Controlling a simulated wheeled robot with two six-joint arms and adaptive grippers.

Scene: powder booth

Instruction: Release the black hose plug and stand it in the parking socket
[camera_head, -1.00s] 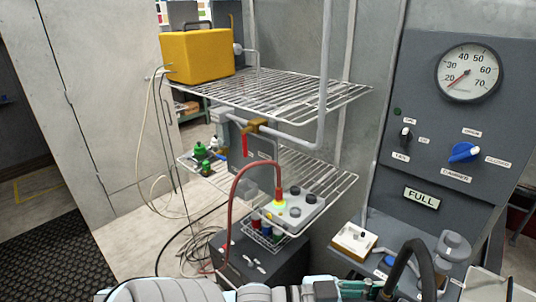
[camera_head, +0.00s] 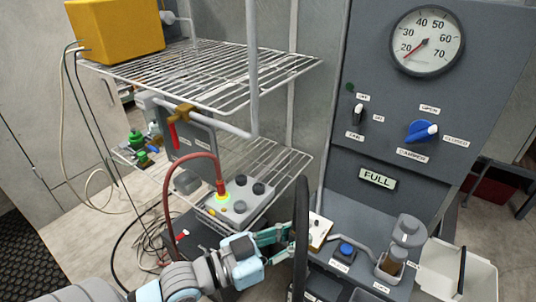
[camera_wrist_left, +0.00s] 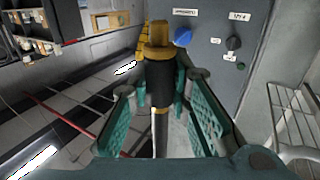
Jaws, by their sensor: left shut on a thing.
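My left gripper (camera_head: 284,241) reaches in from the lower left, its teal fingers shut on the black hose plug. In the left wrist view the plug (camera_wrist_left: 160,75) is a dark cylinder with a brass tip, between the two teal fingers (camera_wrist_left: 162,100). In the head view the black hose (camera_head: 302,205) rises beside the fingertips, and the plug itself is hard to make out. A grey block (camera_head: 228,207) with dark round fittings stands on the lower rack; a red hose plug (camera_head: 222,189) stands in its lit yellow fitting. I cannot tell which fitting is the parking socket. My right gripper is not in view.
A grey control panel (camera_head: 395,160) with a gauge stands at right. The wire rack (camera_head: 215,78) holds a yellow box (camera_head: 115,30). A red-handled valve (camera_head: 174,132) hangs below it.

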